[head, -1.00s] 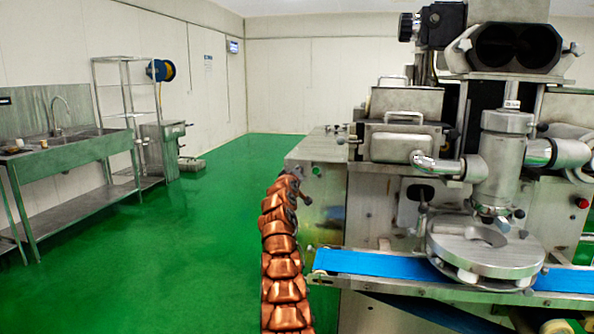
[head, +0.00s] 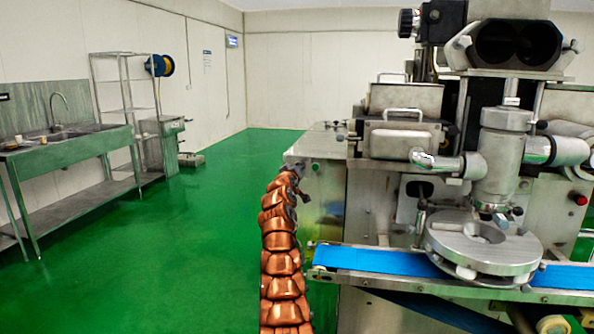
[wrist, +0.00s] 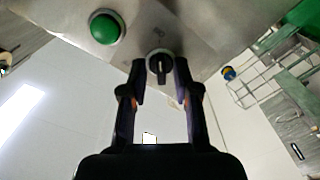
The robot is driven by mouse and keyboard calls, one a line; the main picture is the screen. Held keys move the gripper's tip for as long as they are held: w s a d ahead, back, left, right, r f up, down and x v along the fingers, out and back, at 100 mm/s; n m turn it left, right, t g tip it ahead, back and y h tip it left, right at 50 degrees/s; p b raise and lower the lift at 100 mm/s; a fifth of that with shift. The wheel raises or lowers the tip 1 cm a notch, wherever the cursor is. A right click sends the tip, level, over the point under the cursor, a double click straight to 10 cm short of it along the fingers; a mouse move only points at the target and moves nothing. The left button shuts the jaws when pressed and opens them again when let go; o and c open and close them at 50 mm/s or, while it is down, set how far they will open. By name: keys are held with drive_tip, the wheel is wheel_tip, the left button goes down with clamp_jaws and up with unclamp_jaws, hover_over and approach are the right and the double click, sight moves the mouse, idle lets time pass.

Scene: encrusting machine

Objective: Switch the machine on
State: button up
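The machine (head: 405,141) is a large steel unit at the right of the head view. My gripper (head: 300,184) is small there, at the left side of the machine at the end of my copper arm. In the wrist view a black rotary switch (wrist: 159,67) with a round collar sits on the steel panel. My gripper (wrist: 160,70) is open, with one finger on each side of the switch knob. Small gaps seem to show, but I cannot tell whether either finger touches it. A green round button (wrist: 105,27) is beside the switch, up and left.
A blue conveyor belt (head: 375,261) sticks out at the machine's front, right of my arm. A red button (head: 580,199) is at the machine's far right. A steel sink bench (head: 75,150) and shelf rack (head: 125,105) stand at the left. The green floor (head: 200,240) between is clear.

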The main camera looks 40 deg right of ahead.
drive_tip(key=shift+a+f, duration=0.1)
idle(0.3)
drive_tip(key=v, duration=0.7)
idle(1.1)
drive_tip(key=shift+s+a, duration=0.15)
idle(0.6)
